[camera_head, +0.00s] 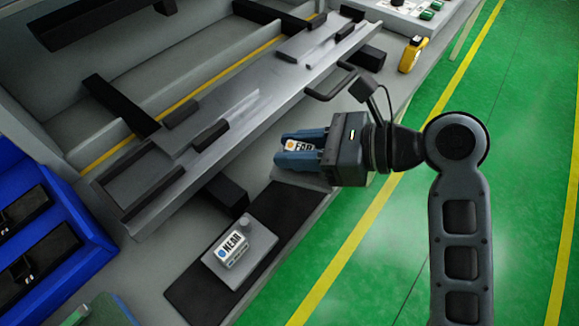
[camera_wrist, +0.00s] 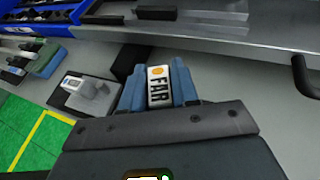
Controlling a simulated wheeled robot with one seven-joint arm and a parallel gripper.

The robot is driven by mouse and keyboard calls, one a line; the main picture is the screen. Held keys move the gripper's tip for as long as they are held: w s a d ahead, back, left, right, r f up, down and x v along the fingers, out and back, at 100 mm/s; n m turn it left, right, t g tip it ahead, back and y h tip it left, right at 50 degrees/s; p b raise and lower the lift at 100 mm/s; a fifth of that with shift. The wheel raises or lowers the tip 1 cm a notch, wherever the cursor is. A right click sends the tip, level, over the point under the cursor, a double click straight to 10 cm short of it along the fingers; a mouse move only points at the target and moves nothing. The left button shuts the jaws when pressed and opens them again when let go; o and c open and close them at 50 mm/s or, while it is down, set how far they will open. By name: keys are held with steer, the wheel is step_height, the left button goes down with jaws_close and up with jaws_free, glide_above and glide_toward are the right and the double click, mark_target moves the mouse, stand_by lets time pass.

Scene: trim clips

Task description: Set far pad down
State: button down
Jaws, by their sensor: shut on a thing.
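My gripper (camera_head: 283,150) is shut on the far pad (camera_head: 303,145), a small white block with an orange dot and the word FAR. In the wrist view the far pad (camera_wrist: 158,88) stands between the blue fingers (camera_wrist: 158,82). A grey plate edge (camera_head: 300,179) shows below the fingers, over the far end of the dark mat (camera_head: 187,293). I cannot tell whether it touches the mat. The near pad (camera_head: 231,248), with a blue dot and NEAR, sits on a grey plate with a knob on the mat; it shows in the wrist view (camera_wrist: 73,83).
A long metal rail (camera_head: 250,95) with black clips and a handle (camera_head: 331,86) runs beside my gripper. Blue bins (camera_head: 70,215) stand at the left. A yellow tool (camera_head: 411,54) stands at the back right. Green floor lies beyond the bench edge.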

mark_target(290, 170)
steer(key=shift+s+a+f, duration=0.3)
steer(key=shift+a+f, duration=0.05)
steer(key=shift+a, duration=0.1)
steer(key=shift+f, duration=1.95)
steer(key=c, duration=0.8)
jaws_free()
steer(key=shift+f, duration=0.1)
steer(key=shift+c, duration=0.2)
steer(key=v, duration=1.2)
